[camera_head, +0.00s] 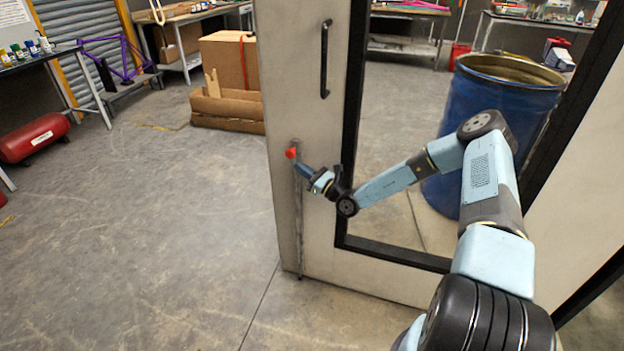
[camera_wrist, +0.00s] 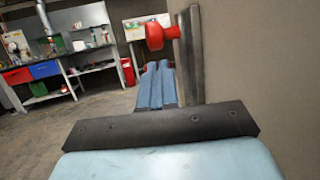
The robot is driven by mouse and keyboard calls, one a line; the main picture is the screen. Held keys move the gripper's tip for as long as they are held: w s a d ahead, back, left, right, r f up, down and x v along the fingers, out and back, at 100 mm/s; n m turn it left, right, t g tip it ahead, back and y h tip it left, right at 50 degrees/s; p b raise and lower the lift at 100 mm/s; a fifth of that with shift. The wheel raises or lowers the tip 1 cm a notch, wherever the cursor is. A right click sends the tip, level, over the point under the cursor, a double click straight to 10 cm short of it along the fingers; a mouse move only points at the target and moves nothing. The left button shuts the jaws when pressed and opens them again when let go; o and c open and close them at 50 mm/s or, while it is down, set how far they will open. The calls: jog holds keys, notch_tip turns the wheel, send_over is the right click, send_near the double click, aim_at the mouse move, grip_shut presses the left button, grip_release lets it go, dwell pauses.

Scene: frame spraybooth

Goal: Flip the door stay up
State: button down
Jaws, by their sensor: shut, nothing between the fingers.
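The door stay is a thin grey bar (camera_head: 299,222) running upright along the lower left part of the door (camera_head: 321,258), its lower end close to the floor. A red knob (camera_head: 291,153) sits near its top. In the wrist view the red knob (camera_wrist: 162,36) is just beyond my fingertips, beside the grey bar (camera_wrist: 190,55). My gripper (camera_head: 301,168) is at the bar just below the knob. In the wrist view its blue fingers (camera_wrist: 157,86) are together and empty, left of the bar. Whether they touch the bar or knob I cannot tell.
The door has a black handle (camera_head: 325,59) above and a black-framed window opening. A blue drum (camera_head: 500,95) stands behind it. Cardboard boxes (camera_head: 226,64) and a red tank (camera_head: 33,137) are at the left. The floor left of the door is clear.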

jog(key=shift+w+a+r, duration=0.2)
jog(key=shift+a+r, duration=0.1)
jog(key=shift+r, duration=0.3)
jog(key=shift+r, duration=2.65)
jog(key=s+d+f, duration=0.6)
jog(key=s+d, duration=0.1)
jog(key=d, duration=0.2)
jog(key=shift+f, duration=0.4)
